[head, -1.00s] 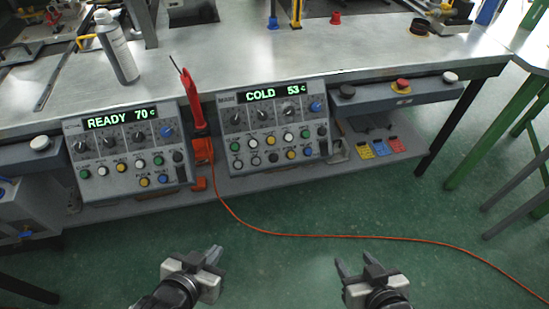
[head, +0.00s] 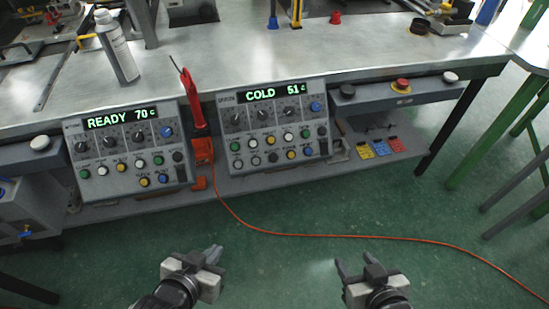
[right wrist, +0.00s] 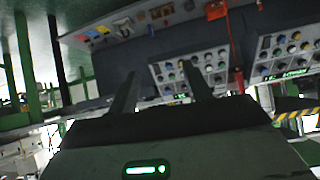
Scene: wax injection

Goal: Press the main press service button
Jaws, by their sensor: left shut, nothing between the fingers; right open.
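Two grey control panels stand under the bench's front edge in the head view. The left panel (head: 104,143) reads READY 70 C, and the right panel (head: 243,118) reads COLD 51 C. Both carry dark knobs and rows of coloured buttons. The button labels are too small to read, so I cannot tell which is the main press service button. My left gripper (head: 214,254) is shut and empty, low in front of the panels. My right gripper (head: 354,263) is open and empty, right of it. Both are apart from the panels. The right wrist view shows the open right fingers (right wrist: 160,82) with panels beyond.
A red tool (head: 193,98) stands between the panels, with an orange cable (head: 330,236) running across the floor. A spray can (head: 117,50) stands on the bench. A red emergency button (head: 402,84) and coloured tags (head: 381,147) are at right.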

